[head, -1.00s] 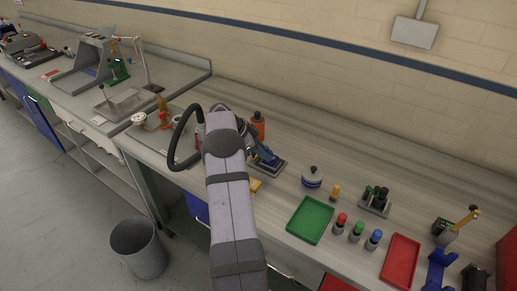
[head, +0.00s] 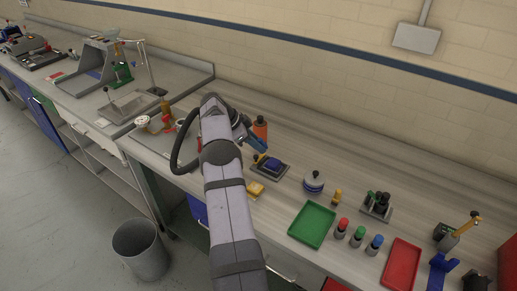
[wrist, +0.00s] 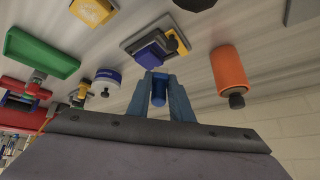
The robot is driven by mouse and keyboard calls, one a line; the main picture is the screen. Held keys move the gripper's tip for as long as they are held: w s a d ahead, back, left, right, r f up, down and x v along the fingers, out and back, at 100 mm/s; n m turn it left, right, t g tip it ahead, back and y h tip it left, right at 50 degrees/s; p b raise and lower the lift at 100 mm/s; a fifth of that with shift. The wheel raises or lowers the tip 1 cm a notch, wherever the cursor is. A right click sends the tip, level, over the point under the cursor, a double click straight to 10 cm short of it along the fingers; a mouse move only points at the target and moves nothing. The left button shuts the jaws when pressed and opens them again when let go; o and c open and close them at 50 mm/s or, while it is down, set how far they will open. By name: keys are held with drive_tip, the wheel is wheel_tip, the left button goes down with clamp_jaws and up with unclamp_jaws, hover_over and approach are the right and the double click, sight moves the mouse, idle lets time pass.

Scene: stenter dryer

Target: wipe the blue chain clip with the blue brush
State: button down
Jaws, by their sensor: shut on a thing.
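The blue chain clip (head: 272,164) appears to be the blue block on a grey plate, with a yellow part beside it. It also shows in the wrist view (wrist: 151,52), just beyond my fingertips. My gripper (head: 261,147) has blue fingers and is behind and left of the clip, apart from it in the head view. In the wrist view my gripper (wrist: 159,77) is shut on a short blue cylinder, which I take to be the handle of the blue brush (wrist: 159,91). The brush's bristles are hidden.
An orange bottle (head: 260,128) stands close behind my gripper. A yellow block (head: 255,188) lies in front of the clip plate, and a white and blue jar (head: 313,182) stands to its right. Farther right are a green tray (head: 312,225) and a red tray (head: 400,262).

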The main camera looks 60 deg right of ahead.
sight(258, 140)
drive_tip(key=shift+r+p, duration=0.85)
drive_tip(key=shift+r, duration=1.1)
